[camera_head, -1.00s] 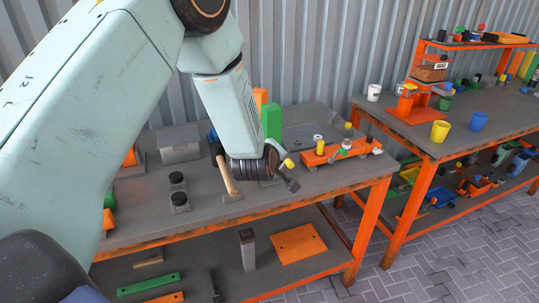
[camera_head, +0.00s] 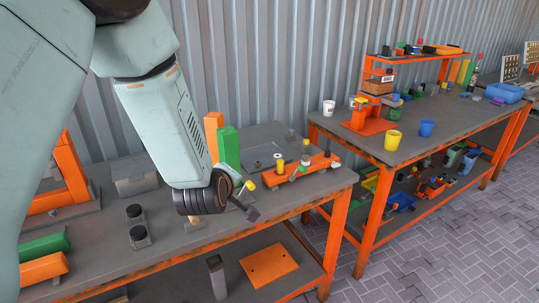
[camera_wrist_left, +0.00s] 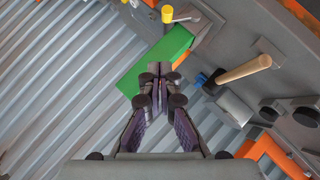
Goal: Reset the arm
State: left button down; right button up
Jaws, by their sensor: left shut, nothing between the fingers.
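My left arm comes in from the left in the head view and hangs over the near workbench (camera_head: 285,207). My right gripper is in neither view.
A wooden-handled hammer (camera_wrist_left: 244,70) lies beside the green block in the wrist view. An orange fixture (camera_head: 318,168) stands on the bench's right side. A second workbench (camera_head: 440,122) stands further right. Corrugated wall (camera_head: 265,60) is behind. Paved floor (camera_head: 430,225) is open at lower right.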

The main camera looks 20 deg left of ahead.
pick_arm(q)
jog(key=s+d+f+m+g+h+b, duration=0.1)
jog(key=s+d+f+m+g+b, duration=0.1)
jog(key=s+f, duration=0.9)
jog(key=s+d+f+m+g+h+b, duration=0.1)
jog(key=s+f+m+g+b, duration=0.3)
jog(key=s+f, duration=0.8)
jog(key=s+d+f+m+g+h+b, duration=0.1)
jog(key=s+f+m+g, duration=0.4)
jog(key=s+f, duration=0.7)
jog(key=s+d+m+b, duration=0.1)
jog(key=s+m+b, duration=0.1)
jog(key=s, duration=0.1)
jog(key=shift+s+d+f+g+b, duration=0.15)
jog(key=shift+d+f+g+b, duration=0.15)
jog(key=shift+d+b, duration=0.1)
jog(key=shift+s+r, duration=0.1)
